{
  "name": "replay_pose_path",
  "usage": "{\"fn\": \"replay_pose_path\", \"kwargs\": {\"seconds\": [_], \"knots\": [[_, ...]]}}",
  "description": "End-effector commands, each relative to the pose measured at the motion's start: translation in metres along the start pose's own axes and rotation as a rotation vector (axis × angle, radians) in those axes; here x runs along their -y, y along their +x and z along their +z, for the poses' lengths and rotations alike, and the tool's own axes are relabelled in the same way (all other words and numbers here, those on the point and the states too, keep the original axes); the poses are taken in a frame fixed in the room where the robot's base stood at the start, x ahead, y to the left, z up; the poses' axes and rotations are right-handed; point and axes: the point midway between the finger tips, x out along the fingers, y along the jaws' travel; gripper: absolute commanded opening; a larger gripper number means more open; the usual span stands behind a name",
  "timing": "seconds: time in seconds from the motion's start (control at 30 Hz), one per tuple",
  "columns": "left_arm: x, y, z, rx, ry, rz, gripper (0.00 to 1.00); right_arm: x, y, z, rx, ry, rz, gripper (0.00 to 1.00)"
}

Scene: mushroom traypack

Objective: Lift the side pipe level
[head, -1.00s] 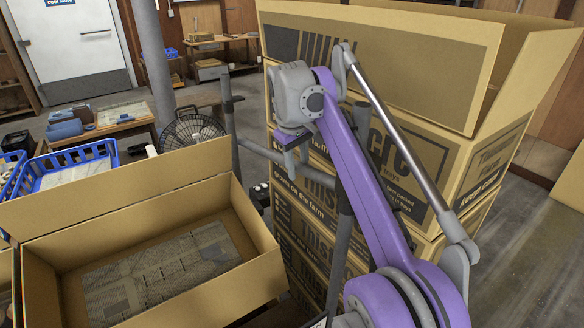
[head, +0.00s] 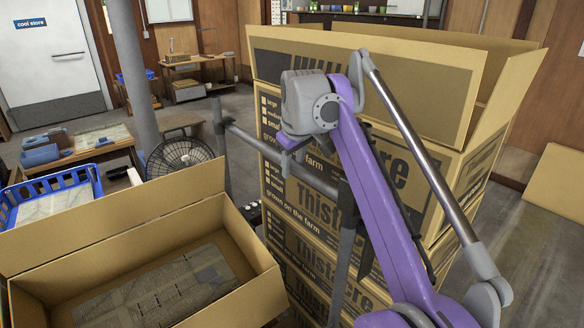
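A grey side pipe (head: 258,145) runs from a thin grey post at the left towards a thicker grey upright (head: 343,245) in front of the stacked cartons. In the head view it slopes down to the right; I cannot tell how level it really is. My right gripper (head: 287,156) hangs below the grey wrist of my purple arm, overlapping the pipe's line. Its fingers are small and partly hidden, so I cannot tell whether they touch or hold the pipe. My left gripper is out of view.
Tall printed cartons (head: 300,170) stand right behind the pipe, with an open carton (head: 375,88) on top. An open box (head: 235,235) with a printed sheet inside is at the lower left. A black fan (head: 178,158) and blue basket (head: 60,195) stand behind it.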

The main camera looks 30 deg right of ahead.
Motion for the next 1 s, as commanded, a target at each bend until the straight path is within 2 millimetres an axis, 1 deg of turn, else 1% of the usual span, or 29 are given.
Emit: {"fn": "replay_pose_path", "kwargs": {"seconds": [0.03,0.1,0.13,0.4,0.53,0.67,0.8,1.0], "knots": [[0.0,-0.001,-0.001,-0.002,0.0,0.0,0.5,-0.001,-0.002,-0.001,-0.001,0.001,0.001,0.47],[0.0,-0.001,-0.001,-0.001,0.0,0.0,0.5,-0.001,-0.001,-0.001,0.0,0.001,0.0,0.6],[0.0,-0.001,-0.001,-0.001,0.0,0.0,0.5,-0.001,-0.001,0.0,0.0,0.001,0.0,0.64],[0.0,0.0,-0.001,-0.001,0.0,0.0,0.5,0.0,-0.001,0.0,0.002,0.0,-0.001,0.64],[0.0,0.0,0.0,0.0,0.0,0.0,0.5,0.0,-0.007,0.0,0.003,0.0,-0.001,0.64],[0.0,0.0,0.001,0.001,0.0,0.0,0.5,0.0,-0.026,0.0,0.003,0.0,-0.001,0.64],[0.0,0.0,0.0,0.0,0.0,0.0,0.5,0.0,-0.056,0.0,0.002,0.001,-0.001,0.64],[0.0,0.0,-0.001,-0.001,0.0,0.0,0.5,-0.001,-0.089,-0.001,0.002,0.001,-0.001,0.64]]}}
